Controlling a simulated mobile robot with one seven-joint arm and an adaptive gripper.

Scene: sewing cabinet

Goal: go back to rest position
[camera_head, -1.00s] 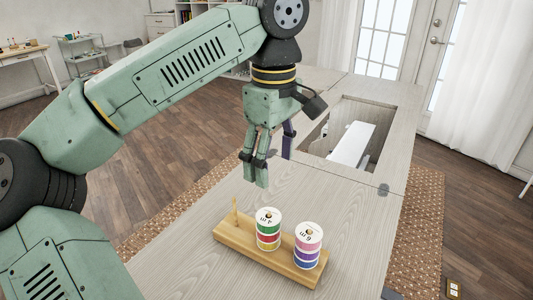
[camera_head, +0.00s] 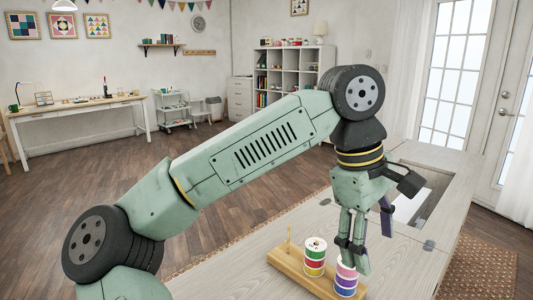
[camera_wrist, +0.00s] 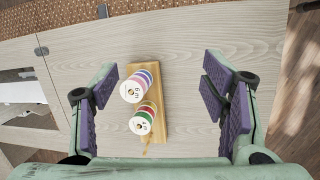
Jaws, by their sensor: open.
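My gripper (camera_head: 366,240) hangs pointing down over the pale wood cabinet top (camera_head: 235,275), with my arm bent above it. In the wrist view my gripper (camera_wrist: 170,100) has its purple-padded fingers wide apart with nothing between them at pad level. Below lies a wooden spool rack (camera_head: 288,262) with a bare peg at its left end. Two stacks of thread spools stand on it: a green, red and yellow stack (camera_head: 315,257) and a pink, purple and blue stack (camera_head: 346,278). My fingers partly cover the second stack in the head view. The wrist view shows both stacks upright.
An opening in the cabinet top with a white machine (camera_head: 410,203) inside lies behind my gripper. A white shelf unit (camera_head: 292,70), a work table (camera_head: 80,118) and a small cart (camera_head: 173,108) stand far back. Glass doors (camera_head: 455,75) are at right. Floor at left is clear.

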